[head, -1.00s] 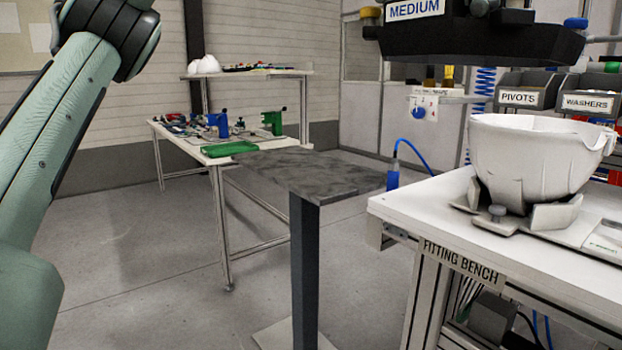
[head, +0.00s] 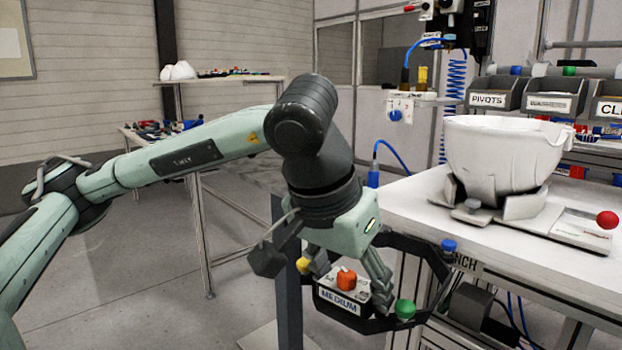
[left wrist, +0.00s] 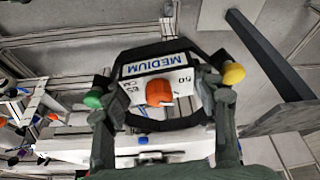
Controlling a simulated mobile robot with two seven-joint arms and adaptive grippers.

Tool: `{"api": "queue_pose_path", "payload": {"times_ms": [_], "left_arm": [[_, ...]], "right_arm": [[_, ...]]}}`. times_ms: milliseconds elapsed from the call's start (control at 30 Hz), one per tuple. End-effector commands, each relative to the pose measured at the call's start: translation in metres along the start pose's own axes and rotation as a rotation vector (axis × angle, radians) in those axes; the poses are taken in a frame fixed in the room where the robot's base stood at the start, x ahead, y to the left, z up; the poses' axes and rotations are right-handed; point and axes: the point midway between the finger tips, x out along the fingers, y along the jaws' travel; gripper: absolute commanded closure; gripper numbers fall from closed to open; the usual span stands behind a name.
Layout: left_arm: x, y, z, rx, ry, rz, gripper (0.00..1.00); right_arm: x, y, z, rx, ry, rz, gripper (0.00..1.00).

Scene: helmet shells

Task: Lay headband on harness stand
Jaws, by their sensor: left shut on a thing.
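The headband (head: 430,258) is a black ring with a white MEDIUM plate, an orange knob and coloured ends. My left gripper (head: 338,278) is shut on it beside the plate and holds it in the air, in front of the bench's left corner. In the left wrist view the headband (left wrist: 168,125) lies between both fingers. A grey stand on a dark post (head: 288,310), apparently the harness stand, is behind my left arm, which hides much of its flat top. Its top (left wrist: 285,118) shows at the right of the left wrist view. My right gripper is out of view.
The fitting bench (head: 410,212) stands at the right with a white helmet shell (head: 505,150) in a cradle and labelled bins (head: 553,98) behind. A blue hose (head: 400,155) rises at its far left corner. A table with parts is behind my arm; floor at left is clear.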

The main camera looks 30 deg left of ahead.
Motion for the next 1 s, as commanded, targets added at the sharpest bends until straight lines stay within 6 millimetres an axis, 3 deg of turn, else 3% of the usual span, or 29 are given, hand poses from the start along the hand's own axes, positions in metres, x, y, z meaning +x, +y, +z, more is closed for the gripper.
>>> {"api": "queue_pose_path", "payload": {"times_ms": [33,200,500,700,1000], "left_arm": [[0.032,-0.004,0.017,-0.015,-0.017,-0.006,0.73],[0.119,-0.014,0.052,-0.071,-0.016,-0.028,0.73],[0.217,-0.025,0.089,-0.129,-0.009,-0.054,0.73],[0.266,-0.031,0.108,-0.157,-0.006,-0.067,0.73],[0.263,-0.022,0.103,-0.146,0.003,-0.053,0.73]], "right_arm": [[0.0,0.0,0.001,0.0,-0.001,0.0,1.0],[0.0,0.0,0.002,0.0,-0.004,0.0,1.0],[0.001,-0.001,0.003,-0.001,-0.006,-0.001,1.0],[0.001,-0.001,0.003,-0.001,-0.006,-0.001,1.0],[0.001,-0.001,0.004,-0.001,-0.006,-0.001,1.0]]}}
